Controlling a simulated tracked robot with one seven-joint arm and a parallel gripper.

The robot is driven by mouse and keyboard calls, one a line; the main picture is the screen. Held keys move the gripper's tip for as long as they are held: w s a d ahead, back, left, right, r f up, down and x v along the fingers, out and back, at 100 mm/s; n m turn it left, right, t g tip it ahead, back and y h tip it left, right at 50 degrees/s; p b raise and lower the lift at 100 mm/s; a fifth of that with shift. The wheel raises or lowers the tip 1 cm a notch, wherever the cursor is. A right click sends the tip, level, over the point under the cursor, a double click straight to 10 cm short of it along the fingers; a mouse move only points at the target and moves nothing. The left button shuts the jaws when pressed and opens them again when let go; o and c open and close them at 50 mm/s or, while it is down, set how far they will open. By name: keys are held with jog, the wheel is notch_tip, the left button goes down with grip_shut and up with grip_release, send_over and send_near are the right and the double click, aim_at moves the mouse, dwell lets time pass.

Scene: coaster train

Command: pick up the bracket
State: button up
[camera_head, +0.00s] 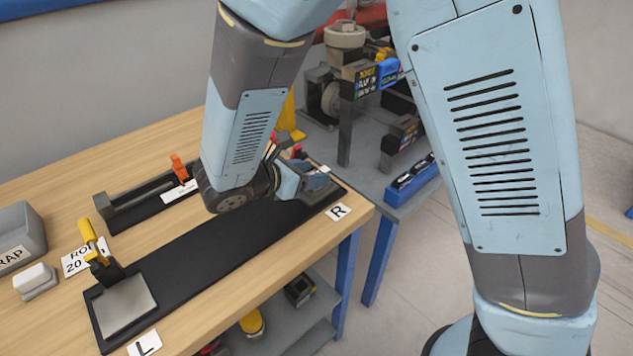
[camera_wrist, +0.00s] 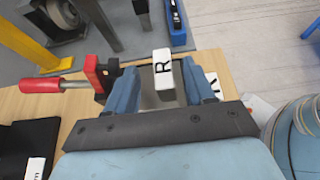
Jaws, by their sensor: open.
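A small white-topped block marked R (camera_wrist: 164,72) stands between my gripper's fingers in the wrist view; it may be the bracket, but I cannot tell for sure. My gripper (camera_wrist: 158,82) is open, with a blue finger on each side of the block. I cannot tell whether either finger touches it. In the head view my gripper (camera_head: 305,180) is low over the R end of the black base strip (camera_head: 215,250). There the block is mostly hidden by my wrist and fingers.
A red-handled clamp (camera_wrist: 78,83) is close left of my fingers. At the strip's L end are a grey plate (camera_head: 124,305) and a yellow-handled clamp (camera_head: 92,240). A grey bin (camera_head: 20,235) and an orange-clamped fixture (camera_head: 145,200) share the table. The table's front edge is near.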

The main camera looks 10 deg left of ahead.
jog(key=shift+x, duration=2.3)
jog(key=shift+s+d, duration=0.15)
grip_shut()
